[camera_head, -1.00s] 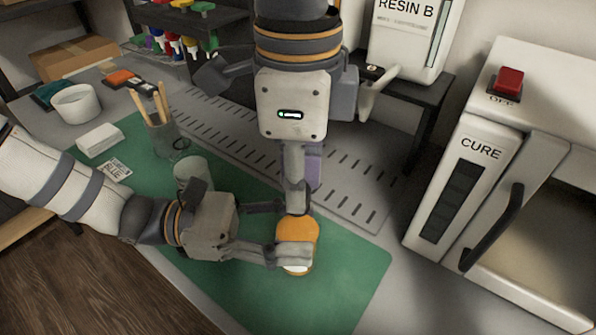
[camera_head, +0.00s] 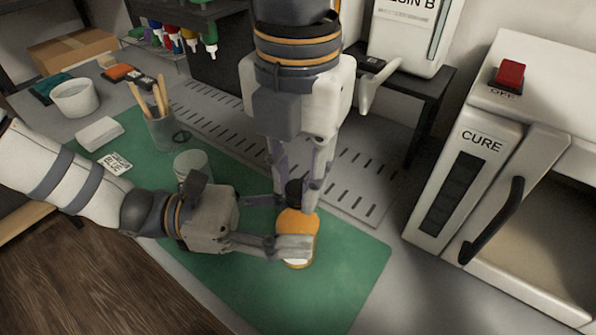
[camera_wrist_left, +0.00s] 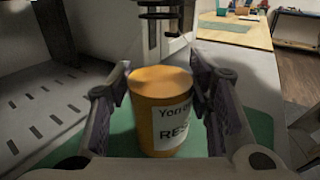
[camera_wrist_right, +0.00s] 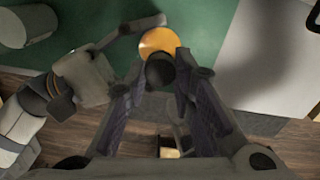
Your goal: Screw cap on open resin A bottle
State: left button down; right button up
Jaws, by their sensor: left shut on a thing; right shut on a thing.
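The orange resin bottle (camera_head: 297,224) stands upright on the green mat, with a white label facing the left wrist camera (camera_wrist_left: 160,112). My left gripper (camera_head: 292,247) is shut around the bottle's body from the side. My right gripper (camera_head: 300,190) points down from above and is shut on a small black cap (camera_head: 294,190). The cap is over the bottle's top end and also shows between the fingers in the right wrist view (camera_wrist_right: 160,72). I cannot tell whether the cap touches the bottle's neck.
A clear cup (camera_head: 190,165) and a holder with wooden sticks (camera_head: 160,130) stand left of the bottle. The white CURE oven (camera_head: 470,160) is at the right, the RESIN B container (camera_head: 405,40) behind. The front of the green mat (camera_head: 340,285) is clear.

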jog(key=m, duration=0.4)
jog(key=shift+m, duration=0.3)
jog(key=m, duration=0.3)
jog(key=shift+m, duration=0.4)
jog(key=m, duration=0.3)
jog(key=shift+m, duration=0.4)
jog(key=m, duration=0.5)
jog(key=o, duration=0.7)
